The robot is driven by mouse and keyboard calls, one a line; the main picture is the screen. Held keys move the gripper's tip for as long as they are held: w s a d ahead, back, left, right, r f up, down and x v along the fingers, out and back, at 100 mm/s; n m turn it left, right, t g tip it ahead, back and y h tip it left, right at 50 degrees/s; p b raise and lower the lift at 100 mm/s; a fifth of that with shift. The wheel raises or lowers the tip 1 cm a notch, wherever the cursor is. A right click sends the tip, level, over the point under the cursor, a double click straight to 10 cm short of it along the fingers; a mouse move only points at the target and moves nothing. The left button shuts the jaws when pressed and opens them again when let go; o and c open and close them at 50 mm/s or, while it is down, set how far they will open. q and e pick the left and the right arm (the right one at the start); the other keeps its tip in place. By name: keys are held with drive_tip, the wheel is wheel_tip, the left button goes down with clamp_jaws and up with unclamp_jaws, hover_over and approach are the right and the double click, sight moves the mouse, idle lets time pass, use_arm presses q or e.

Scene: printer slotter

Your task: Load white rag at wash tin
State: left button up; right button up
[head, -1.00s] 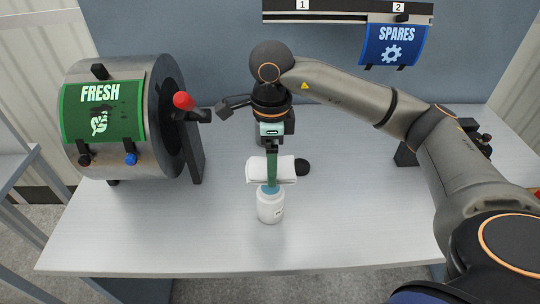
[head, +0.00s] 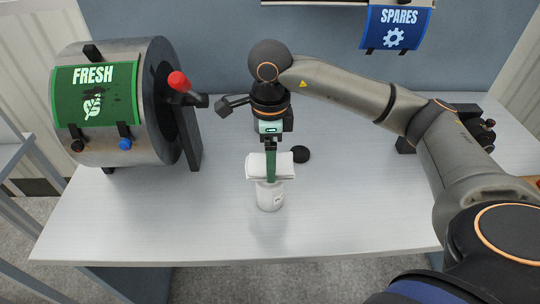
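The white rag (head: 284,160) is a folded white bundle in the head view, hanging under my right wrist. My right gripper (head: 270,172) points down, with one green finger in front of the rag; it looks shut on it, the other finger being hidden. The wash tin (head: 272,200) is a small white cylindrical container with a label, upright on the table. The rag is right at the tin's top and hides its opening; I cannot tell whether any of it is inside. My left gripper is not in view.
A grey drum with a green FRESH sign (head: 95,92) and a red-knobbed handle (head: 179,82) stands at left. A black disc (head: 300,154) lies beside the rag. A blue SPARES sign (head: 395,29) hangs at the back. The table's front (head: 200,238) is clear.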

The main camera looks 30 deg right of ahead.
drive_tip(key=shift+f+b, duration=0.6)
drive_tip(key=shift+b, duration=0.05)
idle(1.7)
drive_tip(key=shift+r+p, duration=2.4)
drive_tip(key=shift+r, duration=1.2)
